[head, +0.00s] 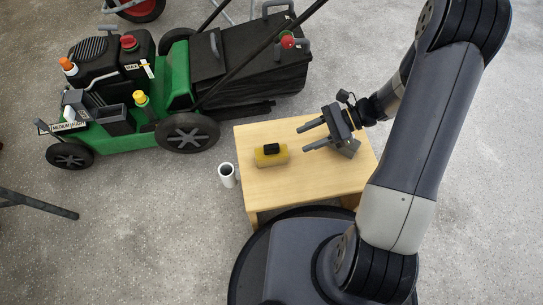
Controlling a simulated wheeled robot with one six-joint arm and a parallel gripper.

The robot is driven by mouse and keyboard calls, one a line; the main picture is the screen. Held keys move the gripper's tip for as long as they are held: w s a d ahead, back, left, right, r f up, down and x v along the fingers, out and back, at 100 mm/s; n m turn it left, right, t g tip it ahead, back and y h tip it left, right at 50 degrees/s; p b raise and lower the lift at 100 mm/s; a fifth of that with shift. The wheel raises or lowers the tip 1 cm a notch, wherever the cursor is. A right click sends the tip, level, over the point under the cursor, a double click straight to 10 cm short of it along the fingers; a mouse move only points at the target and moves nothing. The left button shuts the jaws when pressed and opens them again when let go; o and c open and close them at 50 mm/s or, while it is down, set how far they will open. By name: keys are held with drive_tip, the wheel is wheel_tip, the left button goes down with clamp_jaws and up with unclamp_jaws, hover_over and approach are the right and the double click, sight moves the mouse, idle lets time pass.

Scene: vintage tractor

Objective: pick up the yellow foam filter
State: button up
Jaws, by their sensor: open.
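The yellow foam filter (263,160) is a small block on the left part of the low wooden table (301,183). A small black piece (271,148) sits on top of it. My gripper (307,137) is open and empty above the table, to the right of the filter and apart from it. Its two fingers point left, towards the filter's side. Its exact height above the table is hard to tell.
A green lawn mower (119,140) with a black grass bag (256,65) stands at the back left, near the table's far edge. A white cylinder (228,175) stands on the grey floor just left of the table. The tabletop's front part is clear.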

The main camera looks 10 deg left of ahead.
sight(272, 146)
drive_tip(key=shift+m+y, duration=0.3)
drive_tip(key=shift+y, duration=0.1)
drive_tip(key=b+x, duration=0.1)
drive_tip(key=x, duration=0.3)
drive_tip(key=shift+w+a+f+b, duration=0.1)
drive_tip(key=shift+a+f+b, duration=0.15)
drive_tip(key=shift+a+b, duration=0.15)
drive_tip(key=shift+b+x, duration=1.25)
drive_tip(key=shift+x, duration=1.9)
drive_tip(key=shift+a+r, duration=0.1)
drive_tip(key=shift+r, duration=0.1)
clamp_jaws()
